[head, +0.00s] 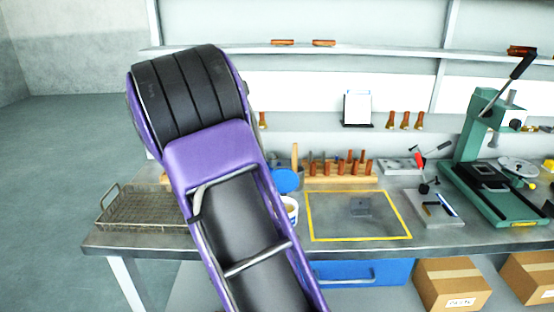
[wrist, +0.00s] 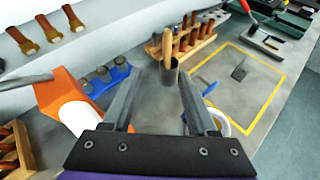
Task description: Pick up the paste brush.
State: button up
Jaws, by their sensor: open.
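A light wooden handle (wrist: 167,44), which looks like the paste brush, stands upright in a dark cylinder (wrist: 170,75) in the wrist view. The handle (head: 295,155) also shows in the head view, just right of my arm and above a blue disc (head: 287,180). Its lower end and bristles are hidden. My gripper (wrist: 161,78) is open and empty in the wrist view, with the dark cylinder ahead of it, near the right finger. In the head view my arm hides the gripper.
A wooden rack of handled tools (head: 338,175) stands behind. A white cup (head: 292,210) is close to the right. An orange object (wrist: 62,98) and a blue holder (wrist: 104,80) lie left of the fingers. A wire basket (head: 140,208) sits left. The yellow-outlined area (head: 340,222) is mostly clear.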

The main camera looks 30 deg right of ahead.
aim_at(294, 165)
jog(key=shift+n+g+h, duration=0.3)
jog(key=shift+g, duration=0.1)
jog(key=x, duration=1.9)
jog(key=shift+s+d+f, duration=0.15)
jog(key=shift+s+f, duration=0.1)
jog(key=shift+f, duration=0.05)
grip_shut()
